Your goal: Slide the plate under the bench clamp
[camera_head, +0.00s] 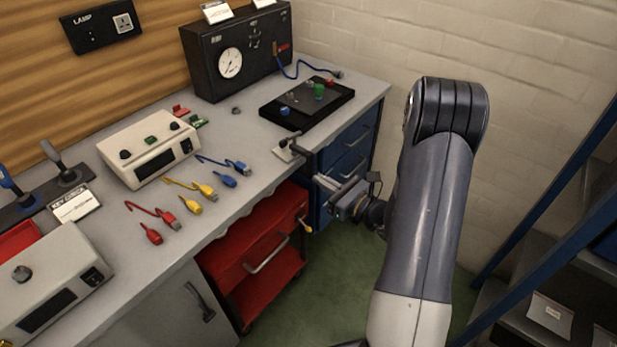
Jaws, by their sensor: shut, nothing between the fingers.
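A small metal clamp-like fitting (291,147) with a dark bar sits at the bench's front edge; I take it for the bench clamp. A flat black plate-like board (268,113) lies on the bench top behind it, apart from it, with small parts on top. I cannot tell for sure whether this board is the plate. My gripper (322,181) is shut and empty, just below and right of the clamp, in front of the blue drawers. Its fingers point left. The clamp's underside is hidden.
A black gauge box (225,60) stands at the back, a cream meter box (150,150) to the left. Coloured leads lie on the bench. A red cabinet (260,250) and blue drawers (350,165) are below. Blue-framed shelving (545,190) stands at right.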

